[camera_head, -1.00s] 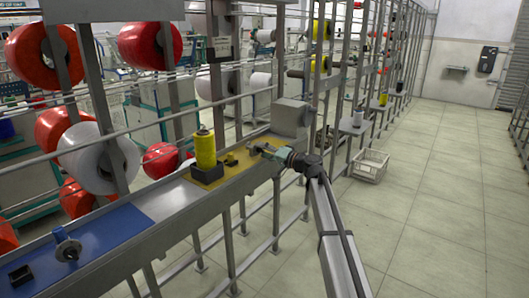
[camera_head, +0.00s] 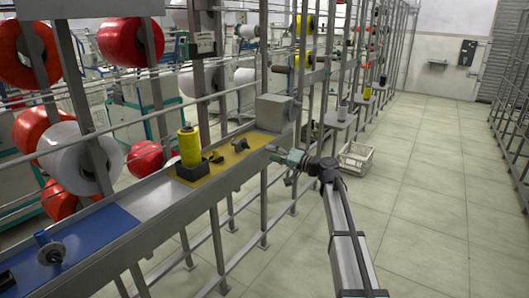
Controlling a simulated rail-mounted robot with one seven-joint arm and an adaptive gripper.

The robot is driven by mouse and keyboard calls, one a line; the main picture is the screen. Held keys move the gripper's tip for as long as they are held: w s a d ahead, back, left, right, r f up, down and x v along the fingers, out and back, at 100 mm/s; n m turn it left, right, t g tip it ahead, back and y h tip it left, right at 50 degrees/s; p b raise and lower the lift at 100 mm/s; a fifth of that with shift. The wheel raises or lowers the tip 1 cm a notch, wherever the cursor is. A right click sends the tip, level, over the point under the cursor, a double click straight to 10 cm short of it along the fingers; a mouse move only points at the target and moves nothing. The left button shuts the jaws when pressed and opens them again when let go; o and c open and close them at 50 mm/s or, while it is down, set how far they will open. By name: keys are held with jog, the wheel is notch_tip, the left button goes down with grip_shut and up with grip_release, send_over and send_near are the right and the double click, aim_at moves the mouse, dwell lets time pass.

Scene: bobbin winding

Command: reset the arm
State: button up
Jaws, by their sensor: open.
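My arm (camera_head: 345,235) reaches up from the lower right of the head view, over the open floor. My gripper (camera_head: 272,152) is at its end, pointing left toward the outer edge of the shelf, beside the yellow mat (camera_head: 228,158). It is small in the picture; it is open and nothing shows between its fingers. A small dark part (camera_head: 240,145) lies on the yellow mat, just left of the gripper and apart from it. A yellow bobbin (camera_head: 189,147) stands upright in a black block (camera_head: 192,171) further left.
A grey box (camera_head: 275,112) stands on the shelf behind the gripper. A blue mat (camera_head: 95,240) with a metal spindle piece (camera_head: 50,252) lies at lower left. A white crate (camera_head: 356,158) sits on the floor. Metal posts line the shelf. The tiled floor (camera_head: 430,190) on the right is clear.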

jog(key=shift+s+d, duration=0.25)
jog(key=shift+d, duration=0.1)
jog(key=s+d+f+g+h+p, duration=0.1)
jog(key=s+d+f+g+h, duration=0.2)
jog(key=s+f, duration=0.85)
jog(key=s+d+f+m+g+h+p, duration=0.15)
jog(key=s+f+h, duration=0.4)
jog(key=f, duration=1.15)
jog(key=s+d+f+n+g+h, duration=0.15)
jog(key=s+d+f+g, duration=0.25)
jog(key=s+f, duration=0.85)
jog(key=s+d+f+g+h+p, duration=0.1)
jog(key=s+f, duration=0.4)
jog(key=s, duration=0.8)
jog(key=s+d+f+g+h+p, duration=0.1)
jog(key=s+d+f+g, duration=0.3)
jog(key=s, duration=0.9)
jog(key=s+d+f+g+h+p, duration=0.2)
jog(key=s+f, duration=0.4)
jog(key=s, duration=0.8)
jog(key=shift+d+f+h, duration=0.3)
jog(key=shift+d+h, duration=0.4)
jog(key=shift+d, duration=0.35)
jog(key=shift+g, duration=0.25)
